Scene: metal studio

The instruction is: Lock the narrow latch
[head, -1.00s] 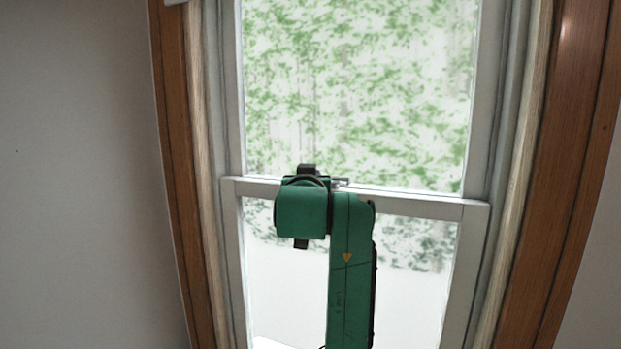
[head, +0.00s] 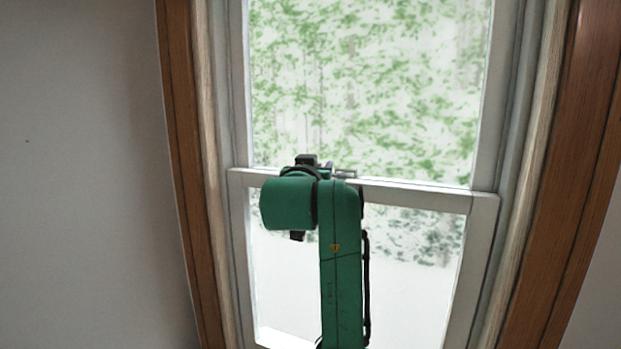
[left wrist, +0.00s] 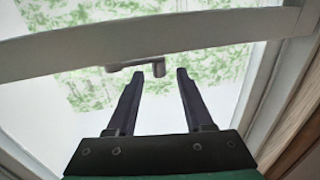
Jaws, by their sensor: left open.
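The narrow latch (left wrist: 135,66) is a small grey metal lever on the window's white middle rail (left wrist: 60,55). In the left wrist view it lies along the rail's edge, with its bent tip between and just beyond my fingertips. My left gripper (left wrist: 160,74) is open, its two dark fingers apart with nothing seen held between them. Whether a finger touches the latch I cannot tell. In the head view a small part of the latch (head: 344,174) shows just right of my green wrist, which hides the rest and the fingers. My right gripper is in neither view.
The window has an upper glass pane (head: 370,80) and a lower pane (head: 410,290). A brown wooden frame (head: 185,180) and a grey wall (head: 80,180) stand at the left. Another brown frame side (head: 560,200) stands at the right.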

